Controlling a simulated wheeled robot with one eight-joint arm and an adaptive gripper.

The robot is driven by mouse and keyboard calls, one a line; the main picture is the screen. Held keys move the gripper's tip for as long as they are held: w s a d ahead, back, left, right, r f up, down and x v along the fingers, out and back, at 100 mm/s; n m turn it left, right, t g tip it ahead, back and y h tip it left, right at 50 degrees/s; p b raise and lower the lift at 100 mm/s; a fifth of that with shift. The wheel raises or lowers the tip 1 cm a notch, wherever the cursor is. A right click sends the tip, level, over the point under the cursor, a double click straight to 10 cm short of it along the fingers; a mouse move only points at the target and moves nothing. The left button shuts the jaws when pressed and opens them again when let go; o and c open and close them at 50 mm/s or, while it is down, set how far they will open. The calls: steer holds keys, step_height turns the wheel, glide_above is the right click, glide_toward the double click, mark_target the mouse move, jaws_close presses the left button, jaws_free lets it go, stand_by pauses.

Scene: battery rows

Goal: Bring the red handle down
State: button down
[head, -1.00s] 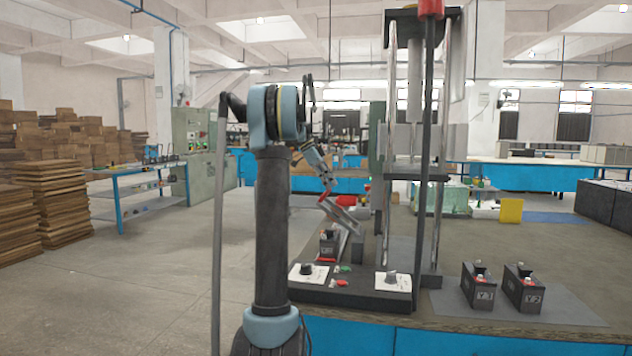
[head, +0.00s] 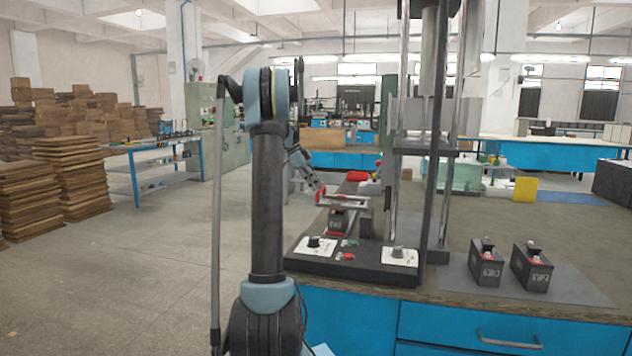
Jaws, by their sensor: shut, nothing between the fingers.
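The black control base (head: 350,262) stands at the bench's left front edge, with the tall press column (head: 437,150) right beside it. Two black batteries (head: 487,264) (head: 531,267) stand on a grey mat.

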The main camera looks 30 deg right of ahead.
steer(key=shift+a+f, duration=0.1)
steer(key=shift+f, duration=0.15)
stand_by(0.3)
steer(key=shift+w+a+f, duration=0.1)
steer(key=shift+w, duration=0.05)
steer(key=w+a+f, duration=0.1)
steer(key=w+a, duration=0.5)
steer(key=a, duration=0.1)
steer(key=shift+w, duration=0.35)
steer(key=shift+f, duration=0.1)
